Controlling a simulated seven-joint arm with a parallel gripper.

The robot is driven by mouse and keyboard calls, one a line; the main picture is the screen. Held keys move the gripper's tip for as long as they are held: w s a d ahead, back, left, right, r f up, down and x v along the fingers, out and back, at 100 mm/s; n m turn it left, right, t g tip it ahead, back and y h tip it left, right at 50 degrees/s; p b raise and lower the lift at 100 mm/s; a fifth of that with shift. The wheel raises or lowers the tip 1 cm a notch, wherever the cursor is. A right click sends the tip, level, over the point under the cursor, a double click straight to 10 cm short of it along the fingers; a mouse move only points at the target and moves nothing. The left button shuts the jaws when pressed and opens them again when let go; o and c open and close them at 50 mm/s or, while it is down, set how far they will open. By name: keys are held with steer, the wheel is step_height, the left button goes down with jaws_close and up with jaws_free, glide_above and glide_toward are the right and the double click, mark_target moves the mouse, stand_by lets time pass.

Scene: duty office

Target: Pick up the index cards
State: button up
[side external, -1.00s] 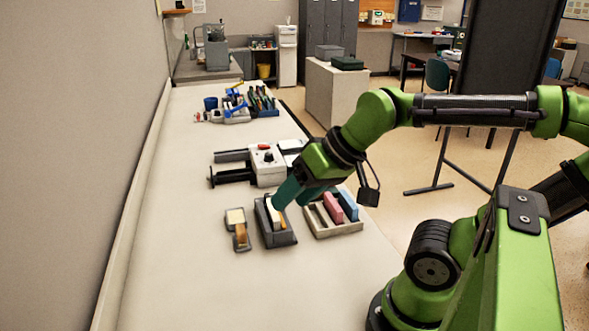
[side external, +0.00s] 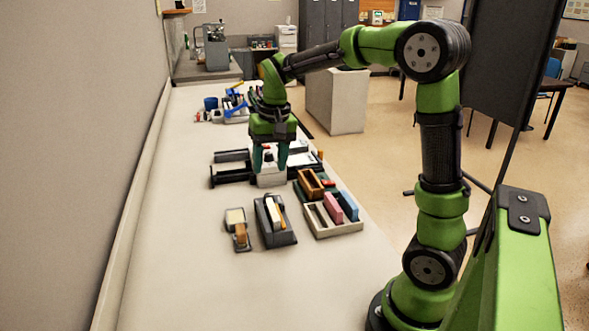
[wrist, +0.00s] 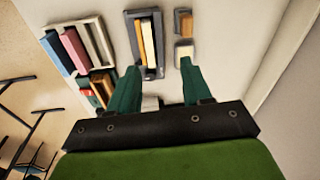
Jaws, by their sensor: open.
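A dark tray (side external: 284,240) stands on the bench, holding an upright cream slab (side external: 272,210) and a narrow orange-tan piece beside it. The cream slab looks like the index cards, though I see no lettering. The tray also shows in the wrist view (wrist: 158,73), with the cream slab (wrist: 149,38) inside. My gripper (side external: 269,166) is open and empty, pointing down, farther back along the bench than the tray and apart from it. In the wrist view, my open fingers (wrist: 158,72) frame the tray's near end.
A pale tray (side external: 335,232) with pink and blue blocks stands right of the dark tray, with a wooden box (side external: 311,184) behind it. A small tan-and-cream item (side external: 237,228) lies to its left. A pale device with black arms (side external: 232,172) is beneath my gripper. The front bench is clear.

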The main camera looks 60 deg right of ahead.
mark_target(273, 210)
steer(key=w+d+r+m+g, duration=0.1)
steer(key=w+d, duration=0.1)
steer(key=d, duration=0.1)
step_height(273, 210, down, 17)
steer(key=shift+s+r, duration=0.1)
steer(key=shift+r, duration=0.1)
jaws_close()
stand_by(0.5)
